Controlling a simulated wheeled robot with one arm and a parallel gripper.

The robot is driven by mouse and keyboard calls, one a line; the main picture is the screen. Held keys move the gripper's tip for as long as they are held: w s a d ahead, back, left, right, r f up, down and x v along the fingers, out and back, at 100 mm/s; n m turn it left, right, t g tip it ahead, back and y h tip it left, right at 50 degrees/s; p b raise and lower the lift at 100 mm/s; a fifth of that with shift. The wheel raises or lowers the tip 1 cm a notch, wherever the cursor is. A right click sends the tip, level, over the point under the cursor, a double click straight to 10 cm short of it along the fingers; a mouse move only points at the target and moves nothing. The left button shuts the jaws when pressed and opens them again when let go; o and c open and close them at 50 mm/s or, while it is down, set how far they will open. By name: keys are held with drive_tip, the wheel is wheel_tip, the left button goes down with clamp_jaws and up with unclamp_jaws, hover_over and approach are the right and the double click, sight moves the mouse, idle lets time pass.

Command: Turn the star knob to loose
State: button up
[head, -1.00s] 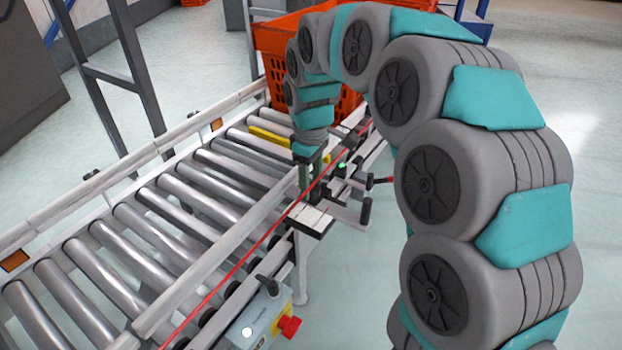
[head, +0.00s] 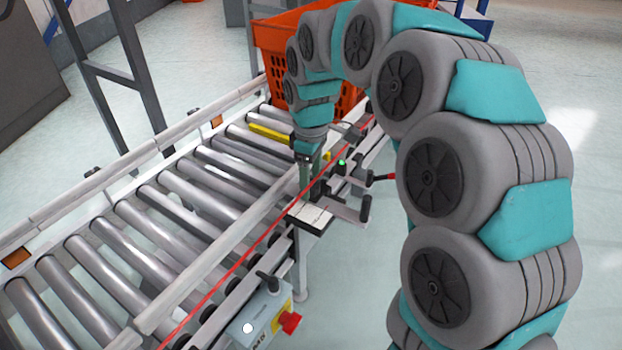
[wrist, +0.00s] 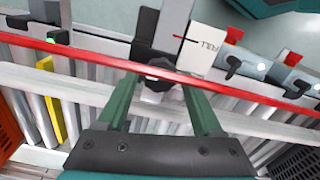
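The dark star knob (wrist: 158,84) shows in the wrist view, partly behind a red line. In the head view my gripper (head: 312,178) points down at the conveyor's side rail, beside the white plate (head: 312,214). The knob is hidden there by the gripper.
A red line (head: 235,268) runs along the roller conveyor (head: 150,222) and crosses the fingers in the wrist view. A black-ended handle (head: 365,208) sticks out nearby. A control box (head: 256,317) with a red button is nearer. An orange tote (head: 277,42) stands behind.

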sight(311, 183)
drive_tip(key=shift+o, duration=0.9)
drive_tip(key=shift+r, duration=0.1)
wheel_tip(311, 183, up, 8)
drive_tip(key=shift+f, duration=0.2)
drive_tip(key=s+d+f+m, duration=0.3)
drive_tip(key=s+d+m, duration=0.1)
drive_tip(key=s, duration=0.7)
drive_tip(key=s+d+f+m+g, duration=0.1)
drive_tip(key=s+d+f+m, duration=0.2)
drive_tip(key=s, duration=0.8)
drive_tip(key=s+d+f+m, duration=0.3)
drive_tip(key=s+d+m, duration=0.3)
drive_tip(key=s, duration=0.5)
drive_tip(key=shift+s+d+m+g, duration=0.15)
drive_tip(key=shift+d+m+g, duration=0.2)
drive_tip(key=shift+d, duration=0.8)
